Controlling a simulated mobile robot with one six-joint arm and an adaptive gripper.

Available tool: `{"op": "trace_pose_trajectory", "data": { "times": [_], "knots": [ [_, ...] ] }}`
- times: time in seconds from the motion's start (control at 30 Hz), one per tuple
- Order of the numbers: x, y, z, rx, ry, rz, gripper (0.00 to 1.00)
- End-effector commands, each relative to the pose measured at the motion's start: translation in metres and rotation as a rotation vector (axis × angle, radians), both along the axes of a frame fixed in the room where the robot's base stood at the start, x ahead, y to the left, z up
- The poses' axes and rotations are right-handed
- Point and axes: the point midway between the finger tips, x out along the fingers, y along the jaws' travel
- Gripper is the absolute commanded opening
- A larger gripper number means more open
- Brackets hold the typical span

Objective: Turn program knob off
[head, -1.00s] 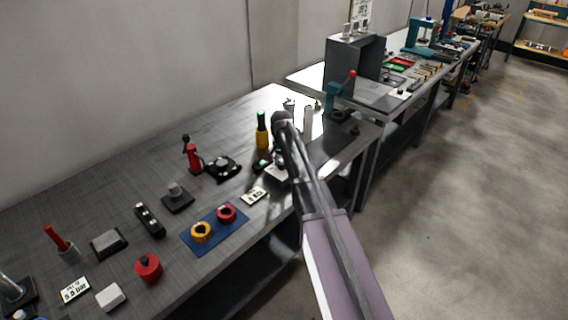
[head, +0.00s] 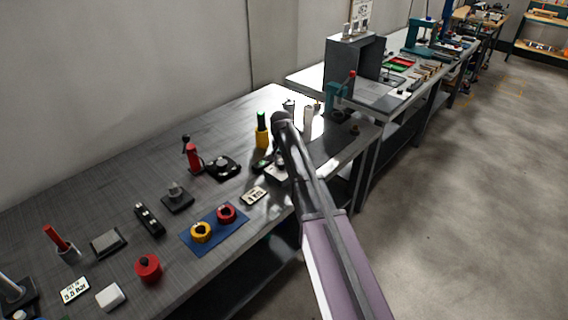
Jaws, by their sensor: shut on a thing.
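My arm reaches from the bottom of the head view to the front part of the near grey bench (head: 100,195). My gripper (head: 281,160) points down behind my arm at the bench's front right and shows only in part. It is shut over a small pale plate (head: 272,174), where the program knob seems to be. The knob itself is hidden by the gripper and arm, so its turned position cannot be told. A small white label (head: 254,195) with dark marks lies just left of the plate.
Left of my gripper are a blue mat (head: 208,238) with a yellow and a red ring-shaped part, a black device (head: 223,167), and a yellow holder (head: 262,138) with a green grip. A teal press (head: 338,97) stands behind. The floor on the right is clear.

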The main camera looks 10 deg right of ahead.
Motion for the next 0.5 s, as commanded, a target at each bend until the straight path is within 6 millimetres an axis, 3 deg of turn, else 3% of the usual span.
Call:
{"op": "trace_pose_trajectory", "data": {
  "times": [0.5],
  "knots": [
    [-0.0033, 0.003, -0.0004, 0.006, 0.005, 0.393, 0.0]
  ]
}}
